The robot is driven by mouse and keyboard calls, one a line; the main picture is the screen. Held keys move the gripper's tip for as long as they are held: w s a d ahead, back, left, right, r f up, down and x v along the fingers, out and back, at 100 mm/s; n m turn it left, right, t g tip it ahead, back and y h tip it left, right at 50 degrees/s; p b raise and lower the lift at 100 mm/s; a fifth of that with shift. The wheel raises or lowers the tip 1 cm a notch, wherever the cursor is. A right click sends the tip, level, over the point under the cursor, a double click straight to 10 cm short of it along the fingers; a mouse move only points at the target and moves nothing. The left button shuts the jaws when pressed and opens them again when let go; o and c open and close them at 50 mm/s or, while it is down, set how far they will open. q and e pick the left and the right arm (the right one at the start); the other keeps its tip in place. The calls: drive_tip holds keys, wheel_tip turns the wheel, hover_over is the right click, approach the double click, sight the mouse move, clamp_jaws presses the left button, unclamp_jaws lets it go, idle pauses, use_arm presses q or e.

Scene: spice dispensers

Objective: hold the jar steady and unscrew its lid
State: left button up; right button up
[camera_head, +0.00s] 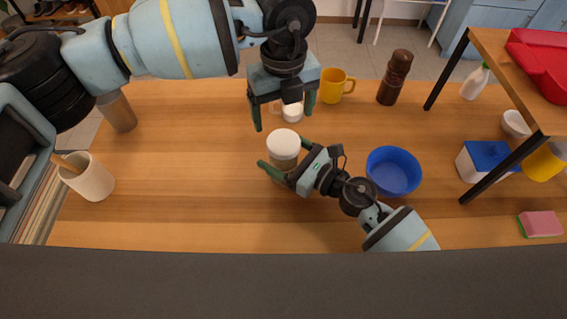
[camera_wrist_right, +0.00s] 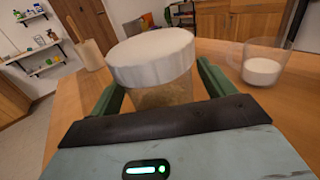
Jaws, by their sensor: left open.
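The jar (camera_head: 283,171) stands upright on the wooden table with its white lid (camera_head: 283,143) on. In the right wrist view the lid (camera_wrist_right: 152,57) sits on a clear body (camera_wrist_right: 160,92) with pale contents. My right gripper (camera_head: 282,152) reaches in from the lower right, low at the table. Its green fingers lie along both sides of the jar body, below the lid, with no clear gap in the wrist view. My left gripper (camera_head: 284,116) is open and empty, pointing down above and behind the jar, apart from the lid.
A glass cup with white contents (camera_head: 292,112) stands behind the jar, close to my left gripper. A yellow mug (camera_head: 335,85) and a brown mill (camera_head: 396,77) are farther back. A blue bowl (camera_head: 393,171) is to the right.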

drive_tip(key=c, duration=1.4)
use_arm(q)
drive_tip(key=shift+m, duration=0.3)
use_arm(e)
clamp_jaws()
use_arm(q)
drive_tip(key=m, duration=0.6)
drive_tip(key=shift+m, duration=0.4)
drive_tip(key=m, duration=4.2)
drive_tip(key=shift+f, duration=0.1)
